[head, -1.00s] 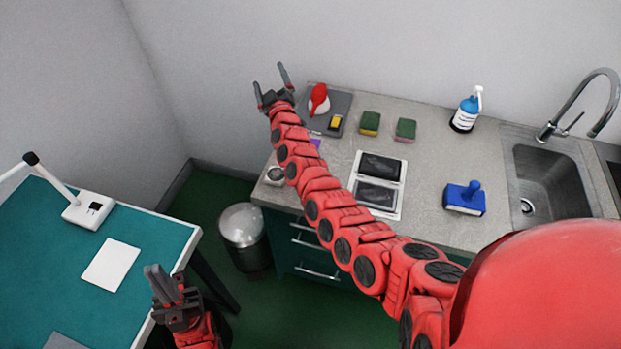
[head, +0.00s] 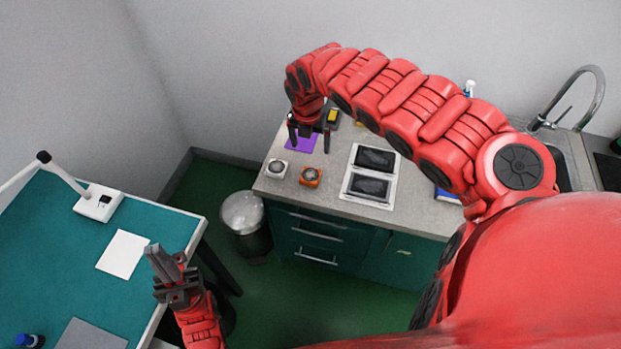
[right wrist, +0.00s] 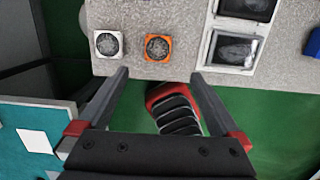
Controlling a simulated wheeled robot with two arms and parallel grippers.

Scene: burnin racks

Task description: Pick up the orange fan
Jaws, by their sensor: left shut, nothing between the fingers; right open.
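The orange fan (head: 311,177) is a small square frame with a dark round middle. It lies flat near the front edge of the grey counter, and it also shows in the right wrist view (right wrist: 158,47). My right gripper (head: 310,141) is open and empty over the counter, pointing down, a little behind the fan in the head view. In the right wrist view, the fan appears between and ahead of the open fingers (right wrist: 160,75), apart from them. My left gripper (head: 160,255) is shut and empty, near the teal table's edge.
A white-framed fan (head: 276,168) lies just left of the orange one. A white tray with two dark panels (head: 350,190) lies to its right. A purple pad (head: 300,142) lies behind. A metal bin (head: 245,213) stands below the counter.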

